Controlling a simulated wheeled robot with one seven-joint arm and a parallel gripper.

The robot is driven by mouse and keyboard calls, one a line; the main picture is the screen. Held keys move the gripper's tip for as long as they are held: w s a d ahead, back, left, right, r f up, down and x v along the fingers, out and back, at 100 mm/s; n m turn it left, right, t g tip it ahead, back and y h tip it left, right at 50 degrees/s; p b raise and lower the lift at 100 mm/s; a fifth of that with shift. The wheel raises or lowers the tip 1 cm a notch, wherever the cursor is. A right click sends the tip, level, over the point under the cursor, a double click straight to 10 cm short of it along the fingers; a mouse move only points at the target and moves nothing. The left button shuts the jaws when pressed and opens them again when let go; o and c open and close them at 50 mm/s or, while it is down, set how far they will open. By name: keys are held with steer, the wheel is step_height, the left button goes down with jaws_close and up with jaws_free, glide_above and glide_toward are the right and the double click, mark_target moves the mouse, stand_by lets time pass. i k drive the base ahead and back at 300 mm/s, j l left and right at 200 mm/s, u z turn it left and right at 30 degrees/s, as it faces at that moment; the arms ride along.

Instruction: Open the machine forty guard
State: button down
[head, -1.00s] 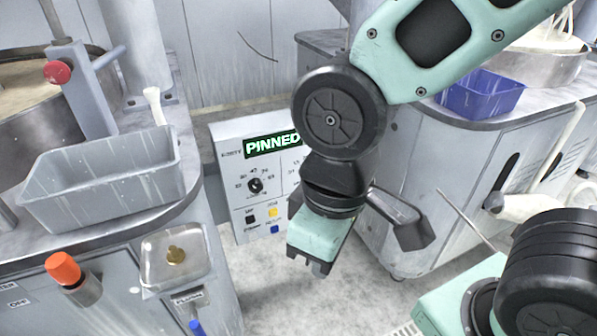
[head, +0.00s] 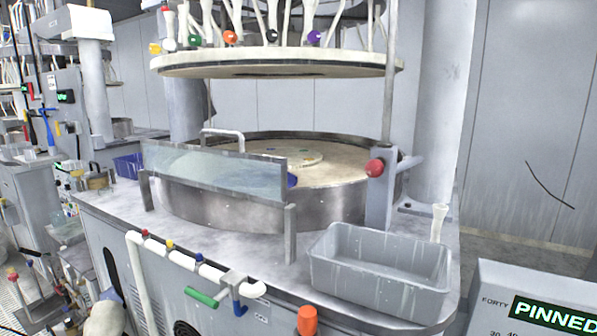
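A clear, grimy guard panel (head: 215,172) in a grey frame stands upright along the front of a round polishing basin (head: 235,205), between two short posts. A pale bar handle (head: 222,136) rises at its top edge. A control box (head: 535,305) at the lower right reads "FORTY" and "PINNED" in green; its lower part is cut off. A red knob (head: 375,168) sits on a grey post at the basin's right. My gripper is out of view.
A grey tub (head: 380,272) stands on the worktop's right corner. A round upper plate (head: 277,63) hangs above the basin. A white pipe with coloured valves (head: 195,262) runs along the worktop's front. More machines stand at the left.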

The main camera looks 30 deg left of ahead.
mark_target(241, 154)
steer(key=u, duration=1.6)
